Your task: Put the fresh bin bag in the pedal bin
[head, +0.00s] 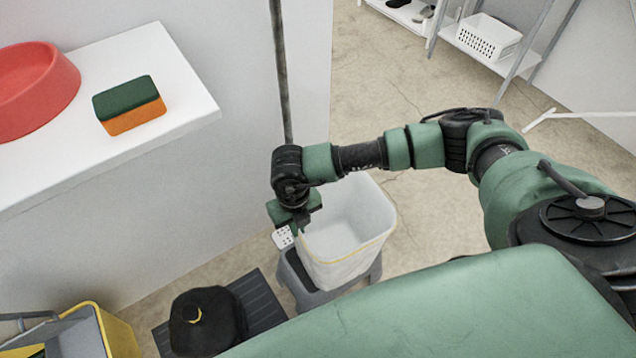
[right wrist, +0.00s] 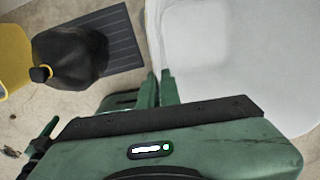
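A white bag-like liner (head: 345,222) with a yellow band low on its outside stands open over a grey base (head: 312,290), which looks like the pedal bin. I take the liner to be the fresh bin bag. Its wide pale mouth also shows in the right wrist view (right wrist: 240,60). My right gripper (head: 293,224) is at the liner's left rim. In the right wrist view its two fingers (right wrist: 161,78) are close together, with the pale rim running down to them; they look shut on it. The fingertips' exact contact is hard to see. My left gripper is not in view.
A black tied bag (head: 207,325) with a yellow tie sits on a dark ribbed mat (head: 258,300) left of the bin. A yellow-edged container (head: 118,335) is at lower left. A white shelf (head: 160,60) holds a red bowl (head: 35,90) and a sponge (head: 130,105).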

